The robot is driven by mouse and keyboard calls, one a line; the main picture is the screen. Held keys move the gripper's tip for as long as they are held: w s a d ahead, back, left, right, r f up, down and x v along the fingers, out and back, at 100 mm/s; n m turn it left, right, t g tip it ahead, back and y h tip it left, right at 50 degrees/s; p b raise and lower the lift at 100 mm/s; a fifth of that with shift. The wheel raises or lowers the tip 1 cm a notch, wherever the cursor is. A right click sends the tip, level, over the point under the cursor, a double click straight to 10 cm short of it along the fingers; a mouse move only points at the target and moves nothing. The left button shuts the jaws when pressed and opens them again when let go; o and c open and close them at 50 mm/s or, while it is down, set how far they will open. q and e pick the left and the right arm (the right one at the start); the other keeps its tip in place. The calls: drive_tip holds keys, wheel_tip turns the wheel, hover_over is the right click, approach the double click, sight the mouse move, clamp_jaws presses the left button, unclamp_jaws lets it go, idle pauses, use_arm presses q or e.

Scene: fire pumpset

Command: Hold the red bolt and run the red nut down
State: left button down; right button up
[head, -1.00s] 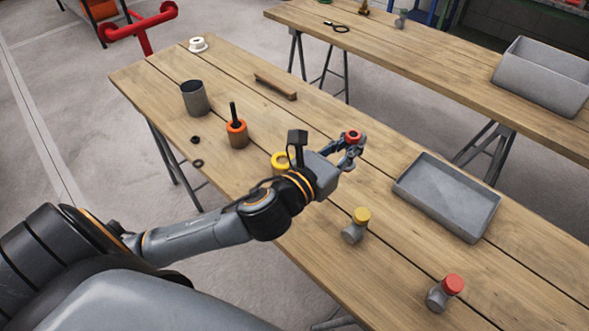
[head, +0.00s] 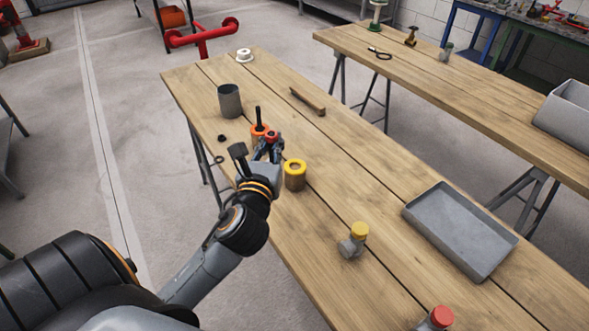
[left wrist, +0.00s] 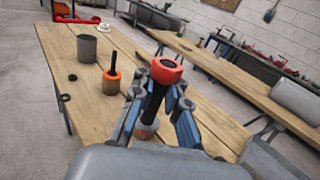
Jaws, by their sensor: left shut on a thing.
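My left gripper (head: 268,146) is shut on a red hexagonal nut (left wrist: 166,70) with a dark centre, held at the fingertips above the table. The nut also shows in the head view (head: 271,137). A dark shaft (left wrist: 152,98) shows below the nut between the fingers; I cannot tell whether they are joined. A black bolt (head: 258,114) stands upright in a holder with an orange-red collar (head: 258,129), just behind the gripper in the head view. The holder is clear of the fingers in the left wrist view (left wrist: 111,84). My right gripper is not in view.
A yellow-collared cylinder (head: 295,174) stands right of the gripper. A dark grey cup (head: 230,101) and wooden strip (head: 308,101) lie beyond. Yellow-capped (head: 353,243) and red-capped (head: 438,319) grey fittings and a grey tray (head: 460,232) are nearer the right.

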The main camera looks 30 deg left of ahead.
use_arm(q)
drive_tip(key=w+a+f+b, duration=0.1)
drive_tip(key=w+a+f, duration=0.2)
drive_tip(key=w+f, duration=0.6)
drive_tip(key=w, duration=0.4)
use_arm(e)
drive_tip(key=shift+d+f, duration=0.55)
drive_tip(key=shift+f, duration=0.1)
use_arm(q)
drive_tip(key=shift+w+f, duration=0.1)
drive_tip(key=shift+f, duration=0.05)
drive_tip(key=f, duration=0.1)
drive_tip(key=f+b, duration=0.1)
drive_tip(key=f, duration=0.1)
drive_tip(key=shift+w+a+f, duration=0.1)
drive_tip(key=shift+w+f, duration=0.15)
drive_tip(key=shift+f, duration=0.1)
drive_tip(key=shift+r, duration=0.1)
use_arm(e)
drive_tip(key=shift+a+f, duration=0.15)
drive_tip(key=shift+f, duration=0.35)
